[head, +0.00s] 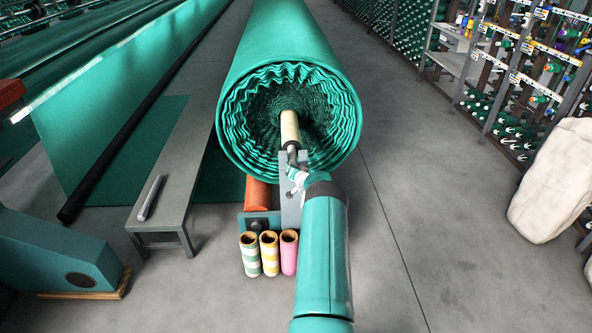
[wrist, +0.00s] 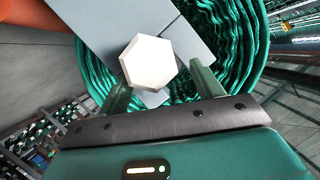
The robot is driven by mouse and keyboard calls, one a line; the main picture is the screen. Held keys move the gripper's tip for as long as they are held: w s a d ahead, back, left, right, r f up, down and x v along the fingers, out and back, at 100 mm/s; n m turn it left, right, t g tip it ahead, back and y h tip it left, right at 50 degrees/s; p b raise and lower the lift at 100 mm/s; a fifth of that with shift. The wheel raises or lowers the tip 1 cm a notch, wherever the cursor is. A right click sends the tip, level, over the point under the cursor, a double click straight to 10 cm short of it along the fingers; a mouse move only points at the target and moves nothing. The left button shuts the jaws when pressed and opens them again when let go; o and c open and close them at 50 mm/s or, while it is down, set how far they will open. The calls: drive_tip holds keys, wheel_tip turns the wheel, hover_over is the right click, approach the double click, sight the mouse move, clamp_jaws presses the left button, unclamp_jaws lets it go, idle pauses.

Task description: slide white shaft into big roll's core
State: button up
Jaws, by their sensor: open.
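The big green roll (head: 335,70) lies lengthwise, its ruffled open end facing me. A cream tube (head: 290,125), apparently its core, sticks out of that end. A grey upright plate (head: 290,215) stands in front of it. In the wrist view a white hexagonal end face (wrist: 148,63), apparently the white shaft's end, shows between and just beyond my open fingers, against grey plates (wrist: 100,30). My gripper (head: 297,176) is at the plate's top, just below the tube's mouth; it also shows in the wrist view (wrist: 158,80). How far the shaft reaches inside the core is hidden.
A grey bench (head: 172,170) at left carries a pale rod (head: 151,197). Several small coloured rolls (head: 269,253) stand below the plate. A teal box (head: 55,255) is at far left. Racks and a white sack (head: 555,180) are right; floor between is clear.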

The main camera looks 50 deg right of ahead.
drive_tip(key=shift+s+a, duration=0.3)
drive_tip(key=shift+s, duration=0.05)
drive_tip(key=v, duration=1.3)
drive_tip(key=shift+w+d+r, duration=0.1)
drive_tip(key=shift+r, duration=0.05)
